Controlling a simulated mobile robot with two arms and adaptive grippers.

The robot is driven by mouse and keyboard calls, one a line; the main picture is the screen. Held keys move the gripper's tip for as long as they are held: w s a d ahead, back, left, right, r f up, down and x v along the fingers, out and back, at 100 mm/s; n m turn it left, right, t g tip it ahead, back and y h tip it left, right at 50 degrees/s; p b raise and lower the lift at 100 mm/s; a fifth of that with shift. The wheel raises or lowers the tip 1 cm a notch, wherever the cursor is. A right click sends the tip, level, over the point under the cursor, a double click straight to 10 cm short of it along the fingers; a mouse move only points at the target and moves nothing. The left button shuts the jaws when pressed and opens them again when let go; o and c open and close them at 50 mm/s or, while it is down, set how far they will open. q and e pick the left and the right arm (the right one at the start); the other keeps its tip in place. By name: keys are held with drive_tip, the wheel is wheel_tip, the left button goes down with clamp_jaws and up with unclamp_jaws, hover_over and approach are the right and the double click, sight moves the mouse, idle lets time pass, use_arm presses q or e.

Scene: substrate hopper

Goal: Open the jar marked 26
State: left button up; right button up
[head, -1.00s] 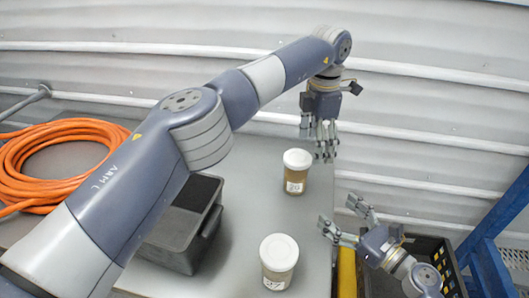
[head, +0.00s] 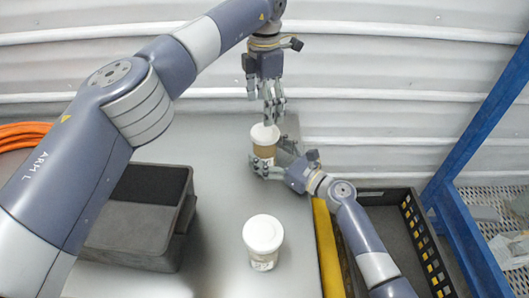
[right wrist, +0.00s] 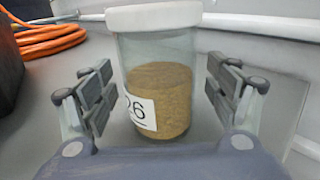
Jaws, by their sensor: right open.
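The jar marked 26 (head: 264,147) stands upright on the grey table, with a white lid and brown grains filling part of its clear body. In the right wrist view the jar (right wrist: 160,85) shows its label "26", turned to the left. My right gripper (head: 274,165) is open, with its fingers on either side of the jar; gaps show between the pads and the glass. My left gripper (head: 271,112) points down at the jar's white lid (head: 264,132); whether its fingers touch the lid or are spread is unclear.
A second white-lidded jar (head: 263,243) stands nearer on the table (head: 215,225). A dark grey bin (head: 125,235) is at left, with an orange coil (head: 25,135) behind. A black crate (head: 402,215) and blue frame (head: 470,120) are at right.

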sight(265, 131)
use_arm(q)
drive_tip(key=shift+d, duration=0.1)
use_arm(e)
drive_tip(key=shift+w+a, duration=0.2)
drive_tip(key=shift+a, duration=0.05)
drive_tip(key=shift+c, duration=0.6)
clamp_jaws()
use_arm(q)
drive_tip(key=m, duration=1.5)
drive_tip(key=shift+m, duration=0.4)
drive_tip(key=m, duration=0.6)
drive_tip(key=shift+m, duration=0.3)
drive_tip(key=shift+f, duration=3.95)
